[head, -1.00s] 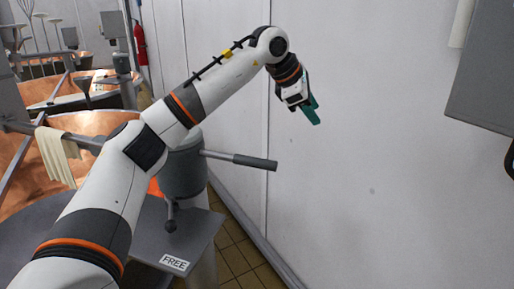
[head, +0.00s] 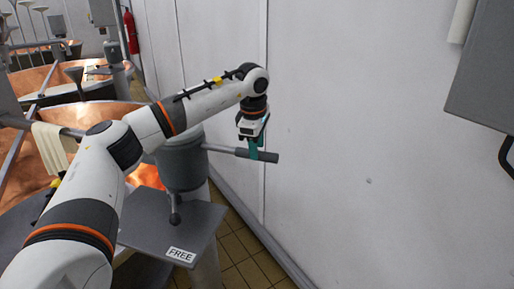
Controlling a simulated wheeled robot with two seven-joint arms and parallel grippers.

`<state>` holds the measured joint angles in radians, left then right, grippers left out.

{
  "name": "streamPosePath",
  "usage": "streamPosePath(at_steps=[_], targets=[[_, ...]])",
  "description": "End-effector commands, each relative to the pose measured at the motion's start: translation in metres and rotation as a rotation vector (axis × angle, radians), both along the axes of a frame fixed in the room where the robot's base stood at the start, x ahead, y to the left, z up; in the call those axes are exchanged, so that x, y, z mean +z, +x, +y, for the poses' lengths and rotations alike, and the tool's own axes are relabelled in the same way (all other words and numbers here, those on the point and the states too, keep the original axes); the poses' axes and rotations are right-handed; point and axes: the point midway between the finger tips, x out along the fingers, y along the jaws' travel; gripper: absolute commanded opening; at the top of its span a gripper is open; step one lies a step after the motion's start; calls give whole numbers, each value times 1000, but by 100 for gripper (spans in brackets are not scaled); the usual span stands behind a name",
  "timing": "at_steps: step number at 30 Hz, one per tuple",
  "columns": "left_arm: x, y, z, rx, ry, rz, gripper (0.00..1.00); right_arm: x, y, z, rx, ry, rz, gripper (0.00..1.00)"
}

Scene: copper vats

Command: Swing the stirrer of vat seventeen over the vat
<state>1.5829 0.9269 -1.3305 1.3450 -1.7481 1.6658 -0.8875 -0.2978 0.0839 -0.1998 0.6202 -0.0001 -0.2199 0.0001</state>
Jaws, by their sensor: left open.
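A grey stirrer post (head: 183,165) stands beside a copper vat (head: 95,122) at the left. A handle bar (head: 222,149) with a dark grip (head: 270,157) sticks out from the post to the right, toward the white wall. My left gripper (head: 254,153) is open, with its green fingers pointing down at the handle near the dark grip. I cannot tell whether the fingers touch the bar. Much of the vat and part of the post are hidden by my left arm. The right gripper is not in view.
A grey plate marked FREE (head: 207,225), with a small ball-topped lever (head: 175,217), lies below the post. A pale cloth (head: 54,148) hangs on a rail. A white wall (head: 360,170) closes off the right, with a grey box (head: 483,80). Tiled floor (head: 240,262) shows between.

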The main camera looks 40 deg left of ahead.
Motion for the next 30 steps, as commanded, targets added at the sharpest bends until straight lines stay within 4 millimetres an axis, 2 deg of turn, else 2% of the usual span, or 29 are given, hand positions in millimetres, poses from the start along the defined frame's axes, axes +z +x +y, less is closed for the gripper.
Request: streamPosePath(at_steps=[6, 14, 22, 30], targets=[[-15, 3, 1, 1, 0, -1, 41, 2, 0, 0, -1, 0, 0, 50], [-16, 3, 1, 1, 0, -1, 41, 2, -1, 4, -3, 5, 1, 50], [-16, 3, 1, 1, -1, -1, 0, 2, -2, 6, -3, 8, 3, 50], [-14, 7, 2, 17, -1, -1, 0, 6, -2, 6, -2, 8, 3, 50]])
